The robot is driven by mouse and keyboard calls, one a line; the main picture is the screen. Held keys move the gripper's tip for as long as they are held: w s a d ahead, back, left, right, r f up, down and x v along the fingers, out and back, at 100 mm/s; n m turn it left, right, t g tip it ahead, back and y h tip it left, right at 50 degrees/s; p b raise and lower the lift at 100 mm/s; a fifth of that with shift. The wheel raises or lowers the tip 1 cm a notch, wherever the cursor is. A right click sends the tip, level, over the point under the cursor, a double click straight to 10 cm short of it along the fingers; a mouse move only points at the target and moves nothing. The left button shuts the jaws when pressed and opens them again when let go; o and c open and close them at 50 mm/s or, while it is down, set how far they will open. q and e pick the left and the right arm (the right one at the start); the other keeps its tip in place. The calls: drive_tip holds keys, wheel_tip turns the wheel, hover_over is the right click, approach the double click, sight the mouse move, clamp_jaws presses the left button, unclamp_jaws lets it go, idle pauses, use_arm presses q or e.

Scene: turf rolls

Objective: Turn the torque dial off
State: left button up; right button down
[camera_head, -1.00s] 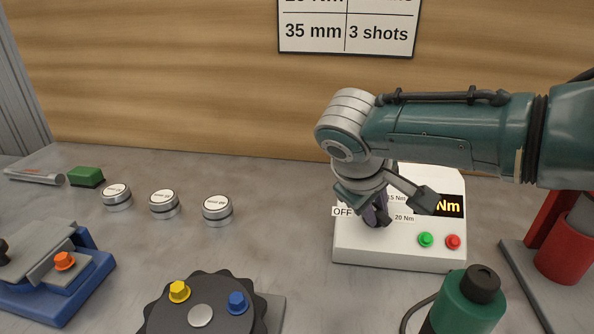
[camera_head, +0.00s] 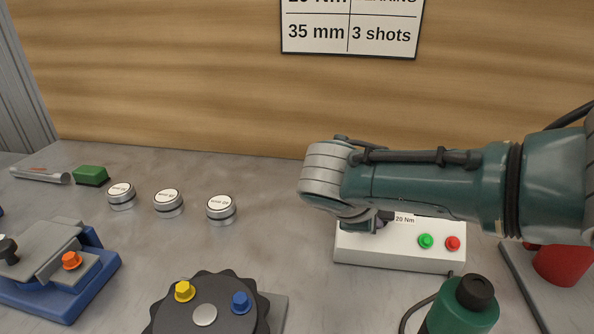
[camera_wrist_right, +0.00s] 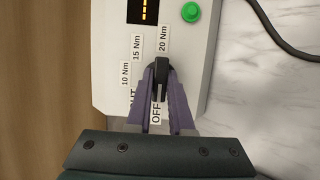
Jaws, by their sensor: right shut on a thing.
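The white torque controller box (camera_head: 390,253) stands on the bench. My right gripper (camera_head: 380,222) reaches down to its left part, and my right arm covers the top and display in the head view. In the right wrist view, the purple fingers of my right gripper (camera_wrist_right: 160,80) are shut on the black torque dial (camera_wrist_right: 160,66). The OFF label (camera_wrist_right: 156,112) shows between the fingers. The labels 10 Nm, 15 Nm and 20 Nm (camera_wrist_right: 164,38) sit around the dial. Which label the dial points to is not clear. My left gripper is not in view.
A green button (camera_head: 426,241) and a red button (camera_head: 453,243) are on the box. A dark green tool (camera_head: 468,308) stands in front. Several silver round tins (camera_head: 168,203), a dark rotary fixture (camera_head: 204,290) and a blue fixture (camera_head: 60,290) are to the left.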

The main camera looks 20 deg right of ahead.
drive_tip(key=shift+f, duration=0.1)
idle(0.4)
drive_tip(key=c, duration=0.8)
unclamp_jaws()
drive_tip(key=shift+a+r, duration=0.15)
drive_tip(key=shift+r, duration=0.15)
drive_tip(key=p+v, duration=0.4)
drive_tip(key=v, duration=0.5)
drive_tip(key=shift+s+a, duration=0.15)
drive_tip(key=shift+a, duration=0.05)
drive_tip(key=shift+r, duration=0.1)
